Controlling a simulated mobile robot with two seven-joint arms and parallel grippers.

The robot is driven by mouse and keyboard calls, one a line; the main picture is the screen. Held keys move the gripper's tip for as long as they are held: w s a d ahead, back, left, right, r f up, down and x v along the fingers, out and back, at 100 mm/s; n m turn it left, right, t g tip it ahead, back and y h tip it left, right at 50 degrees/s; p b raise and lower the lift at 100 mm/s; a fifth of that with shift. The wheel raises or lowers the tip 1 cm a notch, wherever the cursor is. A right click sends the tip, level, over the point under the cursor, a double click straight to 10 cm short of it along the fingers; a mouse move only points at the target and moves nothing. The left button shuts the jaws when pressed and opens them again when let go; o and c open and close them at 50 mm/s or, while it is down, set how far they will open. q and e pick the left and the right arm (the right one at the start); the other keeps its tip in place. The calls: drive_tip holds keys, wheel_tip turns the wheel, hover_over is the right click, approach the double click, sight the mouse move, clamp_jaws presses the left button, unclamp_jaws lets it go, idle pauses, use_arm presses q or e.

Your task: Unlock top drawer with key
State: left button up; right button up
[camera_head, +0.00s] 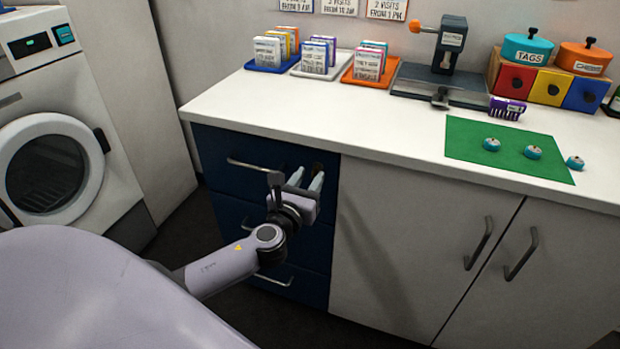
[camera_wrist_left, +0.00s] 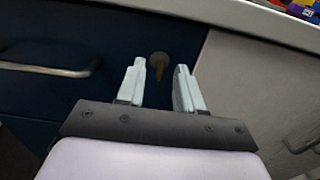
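The dark blue top drawer (camera_head: 232,147) is shut, flush under the white counter. It also shows in the left wrist view (camera_wrist_left: 95,30). A round brass-coloured piece (camera_wrist_left: 159,59) with a narrow part hanging below it sits on the drawer front near its right edge. It looks like the lock with the key at it, but I cannot tell how far the key is in. My left gripper (camera_head: 306,180) is in front of this spot. In the left wrist view my left gripper (camera_wrist_left: 160,86) is open, with the brass piece between and beyond its fingertips. My right gripper is out of view.
The drawer's bar handle (camera_head: 253,166) is left of my gripper. Pale cupboard doors (camera_head: 410,240) adjoin on the right. The counter (camera_head: 300,110) above holds card trays, a clamp-like tool (camera_head: 449,55) and a green mat (camera_head: 480,160). A washing machine (camera_head: 60,130) stands at left.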

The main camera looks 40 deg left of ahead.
use_arm(q)
drive_tip(key=shift+w+a, duration=0.1)
drive_tip(key=shift+w, duration=0.35)
clamp_jaws()
